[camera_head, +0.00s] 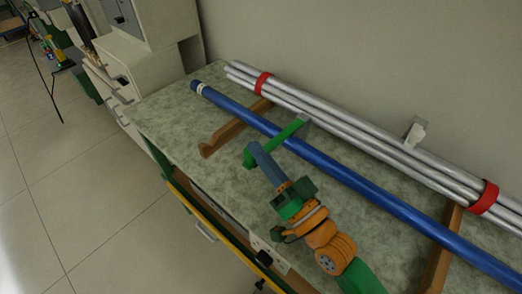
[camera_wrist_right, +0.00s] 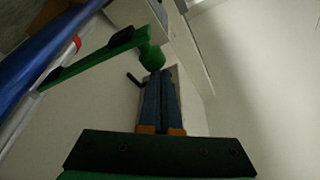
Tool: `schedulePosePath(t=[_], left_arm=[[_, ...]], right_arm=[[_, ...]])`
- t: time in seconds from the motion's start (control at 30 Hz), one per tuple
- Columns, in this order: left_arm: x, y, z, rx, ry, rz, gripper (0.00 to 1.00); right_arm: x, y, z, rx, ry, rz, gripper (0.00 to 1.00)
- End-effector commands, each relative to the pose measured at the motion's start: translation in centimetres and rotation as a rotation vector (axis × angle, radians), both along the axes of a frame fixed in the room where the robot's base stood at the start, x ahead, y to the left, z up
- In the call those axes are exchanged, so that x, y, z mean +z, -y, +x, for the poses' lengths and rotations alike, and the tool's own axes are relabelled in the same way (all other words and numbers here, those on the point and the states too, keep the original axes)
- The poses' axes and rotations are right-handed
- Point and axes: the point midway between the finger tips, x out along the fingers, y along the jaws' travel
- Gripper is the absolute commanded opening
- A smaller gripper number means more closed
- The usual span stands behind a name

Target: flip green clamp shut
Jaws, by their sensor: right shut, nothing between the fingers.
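The green clamp (camera_head: 289,131) is a long arm with a rounded knob at its front end. In the head view it appears to lie across the blue rod (camera_head: 350,178), near the pale bracket behind the rod. My right gripper (camera_head: 254,147) is shut and empty, with its blue-grey fingertips close beside the knob. In the right wrist view, the clamp (camera_wrist_right: 95,58) slants up to its knob, just beyond the closed fingertips (camera_wrist_right: 160,75). I cannot tell whether they touch. My left gripper is not in view.
A bundle of silver rods (camera_head: 340,127) with red bands lies along the wall behind the blue rod. Brown supports (camera_head: 232,131) stand on the mottled green tabletop (camera_head: 165,115). A grey cabinet (camera_head: 155,60) stands beyond the table's far end. The tabletop's left part is clear.

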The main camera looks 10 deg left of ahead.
Motion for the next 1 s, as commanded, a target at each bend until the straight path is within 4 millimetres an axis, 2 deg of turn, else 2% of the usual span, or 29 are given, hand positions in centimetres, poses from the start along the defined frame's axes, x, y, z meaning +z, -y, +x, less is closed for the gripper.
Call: schedulePosePath(t=[0.27, 0.37, 0.5, 0.57, 0.6, 0.8, 1.0], left_arm=[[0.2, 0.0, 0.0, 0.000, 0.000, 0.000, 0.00], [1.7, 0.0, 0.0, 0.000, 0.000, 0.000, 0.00], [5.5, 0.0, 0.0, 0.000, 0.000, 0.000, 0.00], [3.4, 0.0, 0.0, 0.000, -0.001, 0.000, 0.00], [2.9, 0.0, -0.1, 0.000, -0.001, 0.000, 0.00], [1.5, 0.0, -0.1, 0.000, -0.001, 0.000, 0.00], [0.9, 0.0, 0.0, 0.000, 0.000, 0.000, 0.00]], right_arm=[[0.2, 0.0, 0.0, 0.000, 0.000, 0.000, 0.00], [1.7, 0.0, 0.3, -0.001, 0.000, -0.001, 0.00], [5.5, -0.1, 1.0, -0.005, 0.001, 0.000, 0.00], [3.1, 1.1, 0.2, -0.006, -0.003, -0.006, 0.00], [2.6, 1.9, -0.5, -0.003, -0.003, -0.006, 0.00], [1.1, 5.4, -3.0, -0.004, -0.004, -0.005, 0.00], [0.6, 7.3, -4.3, -0.004, -0.002, -0.003, 0.00]])
